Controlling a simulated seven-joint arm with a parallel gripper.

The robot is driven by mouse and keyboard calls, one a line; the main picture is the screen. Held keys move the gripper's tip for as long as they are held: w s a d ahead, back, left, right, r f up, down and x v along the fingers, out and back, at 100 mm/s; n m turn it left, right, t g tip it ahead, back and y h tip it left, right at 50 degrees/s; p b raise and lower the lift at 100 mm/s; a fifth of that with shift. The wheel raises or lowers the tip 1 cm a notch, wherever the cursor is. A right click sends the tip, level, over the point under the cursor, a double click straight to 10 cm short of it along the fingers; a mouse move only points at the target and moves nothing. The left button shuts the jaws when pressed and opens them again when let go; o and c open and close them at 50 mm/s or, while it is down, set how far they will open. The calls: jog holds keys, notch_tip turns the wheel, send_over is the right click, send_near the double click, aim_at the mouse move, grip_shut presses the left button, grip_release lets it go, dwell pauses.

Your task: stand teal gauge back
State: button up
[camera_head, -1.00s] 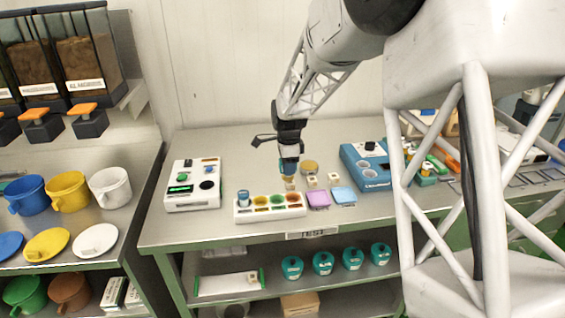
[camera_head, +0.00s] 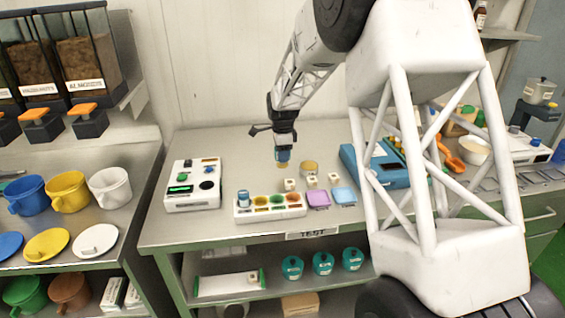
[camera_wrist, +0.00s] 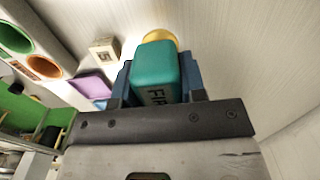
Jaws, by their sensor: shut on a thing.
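My gripper (camera_head: 283,158) is shut on the teal gauge (camera_wrist: 155,72), a rounded block with dark lettering, clearest in the wrist view. A yellow part shows beyond its far end. In the head view the gripper hangs above the rear of the counter, behind the white rack (camera_head: 270,215), and mostly hides the gauge. The rack has a row of coloured wells; a blue piece (camera_head: 243,197) stands at its left end. The wrist view shows the green well (camera_wrist: 14,38) and the orange well (camera_wrist: 43,66) empty.
Small pale cubes (camera_head: 312,180) stand right of the rack, near a purple pad (camera_head: 318,199) and a light-blue pad (camera_head: 343,195). A yellow-brown round dish (camera_head: 309,168) lies behind them. A white device (camera_head: 193,186) stands left and a blue device (camera_head: 376,165) right.

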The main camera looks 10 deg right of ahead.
jog(key=shift+f, duration=1.75)
jog(key=shift+f, duration=0.1)
jog(key=o, duration=0.8)
notch_tip(320, 180, up, 12)
jog(key=shift+r, duration=0.1)
